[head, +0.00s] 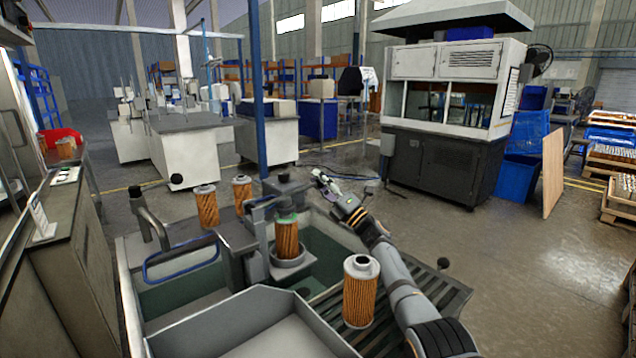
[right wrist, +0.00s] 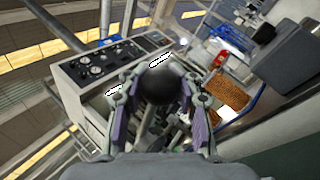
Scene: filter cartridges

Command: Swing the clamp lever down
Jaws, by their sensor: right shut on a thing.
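The clamp (head: 285,184) is a dark grey block on a post in the middle of the head view. It stands over an orange pleated filter cartridge (head: 287,238), which is upright in a round grey cup (head: 290,264). My right gripper (head: 319,178) is just right of the clamp head. In the right wrist view, the black ball knob of the clamp lever (right wrist: 160,84) sits between its two fingers, and they are shut on it. Most of the lever is hidden behind the knob and gripper. My left gripper is in neither view.
A loose cartridge (head: 360,291) stands on the slatted rack at right. Two more cartridges (head: 207,206) (head: 242,190) stand behind the basin. A grey tray (head: 262,335) is in front. A bent pipe (head: 150,214) rises at left. Open floor lies to the right.

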